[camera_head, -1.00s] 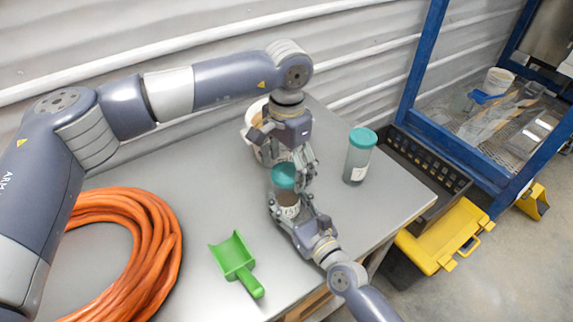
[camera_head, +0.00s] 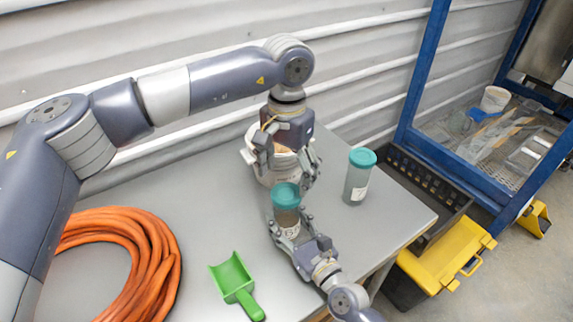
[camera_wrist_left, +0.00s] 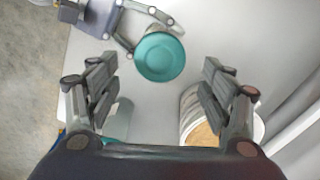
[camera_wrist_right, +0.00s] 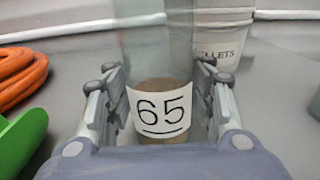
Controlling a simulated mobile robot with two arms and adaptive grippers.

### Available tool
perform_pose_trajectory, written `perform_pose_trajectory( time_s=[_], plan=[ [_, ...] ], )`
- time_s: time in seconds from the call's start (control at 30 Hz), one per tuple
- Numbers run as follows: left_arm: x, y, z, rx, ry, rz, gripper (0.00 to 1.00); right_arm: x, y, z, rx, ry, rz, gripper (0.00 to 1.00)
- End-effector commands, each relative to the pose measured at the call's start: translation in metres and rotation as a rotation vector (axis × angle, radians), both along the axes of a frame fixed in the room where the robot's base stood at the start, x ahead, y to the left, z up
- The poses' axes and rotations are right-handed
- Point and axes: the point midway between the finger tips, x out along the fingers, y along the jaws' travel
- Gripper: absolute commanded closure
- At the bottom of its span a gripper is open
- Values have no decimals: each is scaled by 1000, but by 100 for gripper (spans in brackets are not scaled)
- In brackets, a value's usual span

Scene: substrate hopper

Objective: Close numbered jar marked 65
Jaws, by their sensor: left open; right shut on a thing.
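The jar marked 65 (camera_wrist_right: 160,110) stands upright with brown contents at its bottom, its label facing the right wrist camera. My right gripper (camera_head: 289,232) is shut around the jar. A teal lid (camera_head: 286,195) sits on top of the jar; it also shows in the left wrist view (camera_wrist_left: 159,57), beyond my left fingers. My left gripper (camera_head: 287,172) is open and empty, a little above and behind the lid. Whether the lid is fully seated cannot be told.
A second teal-lidded jar (camera_head: 358,177) stands to the right. A white bucket (camera_head: 262,170) is behind my left gripper. A green scoop (camera_head: 236,283) and orange hose coil (camera_head: 130,262) lie on the left. A yellow-lidded box (camera_head: 447,247) is beyond the table's right edge.

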Motion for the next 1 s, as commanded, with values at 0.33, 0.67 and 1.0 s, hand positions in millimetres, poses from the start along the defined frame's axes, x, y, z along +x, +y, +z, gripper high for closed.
perform_pose_trajectory(
  time_s=[0.33, 0.67, 1.0],
  plan=[
    [0, -1, 4, -4, -2, 636, 27, 0, 0, 0, 0, 1, 1, 100],
    [0, -1, 8, -6, -2, 1250, 27, 0, 0, 0, 0, 1, 1, 100],
    [0, -1, 13, -8, -5, 1885, 27, 0, 0, 0, 1, 1, 0, 100]
  ],
)
